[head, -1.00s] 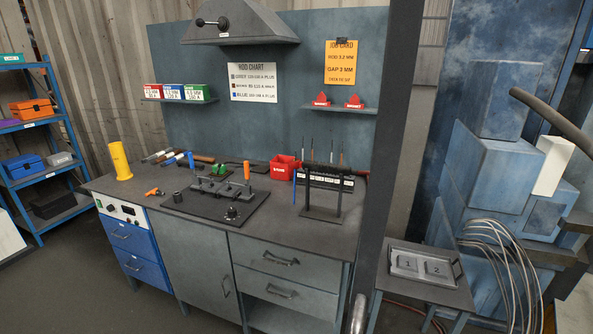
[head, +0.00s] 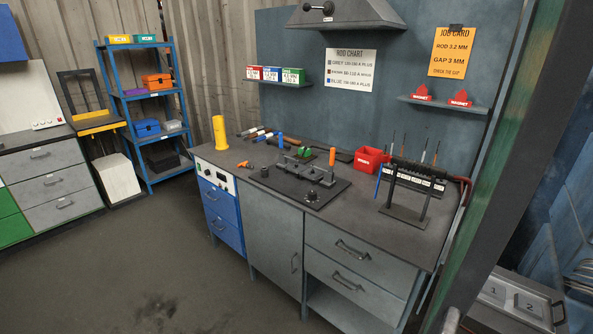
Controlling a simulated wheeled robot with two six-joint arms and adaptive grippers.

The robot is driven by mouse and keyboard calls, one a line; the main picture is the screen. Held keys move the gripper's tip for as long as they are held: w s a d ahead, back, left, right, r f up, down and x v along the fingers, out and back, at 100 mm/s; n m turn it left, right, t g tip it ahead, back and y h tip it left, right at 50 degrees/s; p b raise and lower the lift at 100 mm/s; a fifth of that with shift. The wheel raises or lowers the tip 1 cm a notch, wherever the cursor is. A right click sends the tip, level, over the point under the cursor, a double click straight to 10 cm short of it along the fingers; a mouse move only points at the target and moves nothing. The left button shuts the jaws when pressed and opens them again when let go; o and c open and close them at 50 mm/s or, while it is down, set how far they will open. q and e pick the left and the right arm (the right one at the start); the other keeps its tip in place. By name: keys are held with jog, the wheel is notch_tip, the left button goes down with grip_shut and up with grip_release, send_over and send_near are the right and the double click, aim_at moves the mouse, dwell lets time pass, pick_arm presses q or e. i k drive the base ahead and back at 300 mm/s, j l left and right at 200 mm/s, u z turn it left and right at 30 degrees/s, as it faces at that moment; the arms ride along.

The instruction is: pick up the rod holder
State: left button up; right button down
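A small orange-handled tool (head: 245,165) lies on the workbench (head: 225,163) near its left front edge; it looks like the rod holder, though it is too small to be sure. A dark rod rack (head: 408,180) with a labelled bar and several thin upright rods stands at the bench's right end. Neither of my grippers shows in the head view.
A clamp fixture on a black plate (head: 330,192) sits mid-bench. A yellow cylinder (head: 220,133) stands at the bench's left end and a red box (head: 368,160) behind the plate. A dark post (head: 508,170) rises at right. The floor (head: 160,270) at front left is clear.

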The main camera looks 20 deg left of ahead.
aim_at(416, 166)
jog(key=i+j, duration=0.15)
jog(key=j, duration=0.15)
jog(key=i+j, duration=0.15)
jog(key=j, duration=0.2)
jog(key=i+j, duration=0.1)
jog(key=j, duration=0.2)
jog(key=i+j, duration=0.15)
jog(key=j, duration=0.2)
jog(key=i+j, duration=0.15)
jog(key=j, duration=0.15)
jog(key=z, duration=0.05)
